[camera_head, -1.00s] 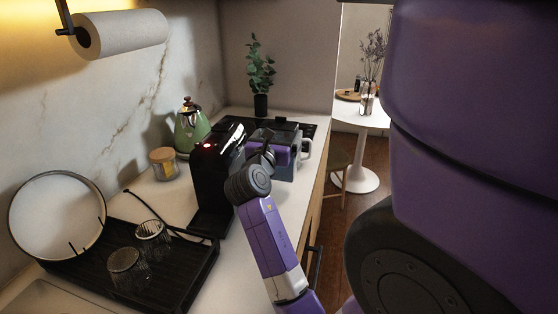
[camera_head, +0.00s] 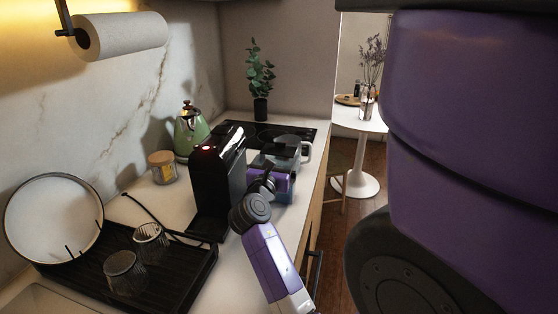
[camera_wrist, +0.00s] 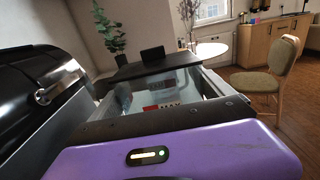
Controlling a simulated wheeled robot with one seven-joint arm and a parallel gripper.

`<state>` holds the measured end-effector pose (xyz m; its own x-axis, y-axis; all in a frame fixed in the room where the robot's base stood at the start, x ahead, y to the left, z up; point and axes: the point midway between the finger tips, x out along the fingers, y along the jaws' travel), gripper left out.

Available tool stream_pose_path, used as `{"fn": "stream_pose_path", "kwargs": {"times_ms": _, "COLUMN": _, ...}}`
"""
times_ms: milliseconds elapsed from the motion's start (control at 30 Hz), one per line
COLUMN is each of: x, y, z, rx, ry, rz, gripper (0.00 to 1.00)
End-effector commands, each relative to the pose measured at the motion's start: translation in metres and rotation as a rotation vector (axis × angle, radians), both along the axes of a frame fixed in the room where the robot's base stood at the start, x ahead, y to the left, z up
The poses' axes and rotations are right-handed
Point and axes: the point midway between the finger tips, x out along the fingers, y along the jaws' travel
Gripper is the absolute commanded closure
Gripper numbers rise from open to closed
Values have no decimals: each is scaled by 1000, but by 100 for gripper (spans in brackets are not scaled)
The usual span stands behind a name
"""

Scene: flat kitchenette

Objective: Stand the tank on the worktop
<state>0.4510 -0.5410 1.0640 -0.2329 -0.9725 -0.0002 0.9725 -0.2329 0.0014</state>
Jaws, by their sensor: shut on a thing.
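The tank (camera_head: 286,196) is a see-through, blue-grey box just right of the black coffee machine (camera_head: 217,185) in the head view. My purple gripper (camera_head: 279,181) is shut on it, on the side toward the camera, and hides part of it. In the wrist view the tank (camera_wrist: 165,97) shows clear walls and a red MAX mark beyond my gripper (camera_wrist: 160,125).
The coffee machine is close on the left. The worktop's right edge is near. A drying rack (camera_head: 185,270) with glasses stands at front left.

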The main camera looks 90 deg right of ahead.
Motion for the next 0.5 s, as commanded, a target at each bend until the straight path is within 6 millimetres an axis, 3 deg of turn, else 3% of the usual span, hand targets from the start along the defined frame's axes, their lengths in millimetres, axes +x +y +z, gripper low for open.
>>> {"fn": "stream_pose_path", "kwargs": {"times_ms": 67, "x": 0, "y": 0, "z": -1, "rx": -3, "ry": 1, "rz": 1, "gripper": 82}}
{"fn": "stream_pose_path", "kwargs": {"times_ms": 100, "x": 0, "y": 0, "z": -2, "rx": 0, "ry": 1, "rz": 0, "gripper": 3}}
{"fn": "stream_pose_path", "kwargs": {"times_ms": 133, "x": 0, "y": 0, "z": -2, "rx": 0, "ry": 1, "rz": 0, "gripper": 0}}
{"fn": "stream_pose_path", "kwargs": {"times_ms": 500, "x": 2, "y": 6, "z": 0, "rx": 2, "ry": 1, "rz": 1, "gripper": 0}}
